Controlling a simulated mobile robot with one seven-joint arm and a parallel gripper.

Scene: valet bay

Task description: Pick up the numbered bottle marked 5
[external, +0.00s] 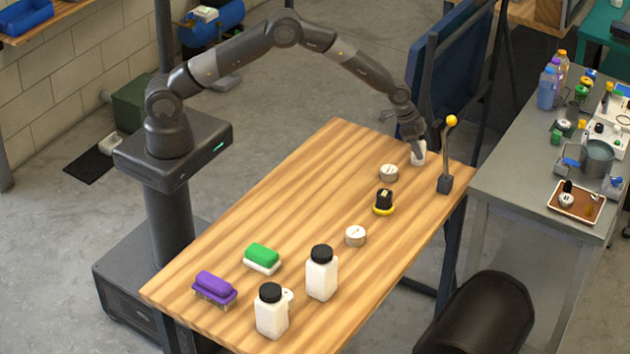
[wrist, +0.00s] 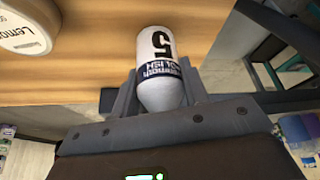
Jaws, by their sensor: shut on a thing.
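The bottle marked 5 (wrist: 157,50) is white with a dark blue label band, and its number shows upside down in the wrist view. It stands at the far right end of the wooden table (external: 310,175), where the white bottle (external: 418,155) shows partly below my gripper in the external view. My gripper (external: 415,143) is shut on it, with one finger on each side (wrist: 158,92). I cannot tell whether the bottle touches the table or is just above it.
A lever with a yellow knob (external: 447,155) stands close to the right of my gripper. A round white tin (external: 388,173), a black-and-yellow knob (external: 384,202) and another tin (external: 355,236) are nearer. White jars (external: 321,275) and brushes (external: 214,289) are at the near end.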

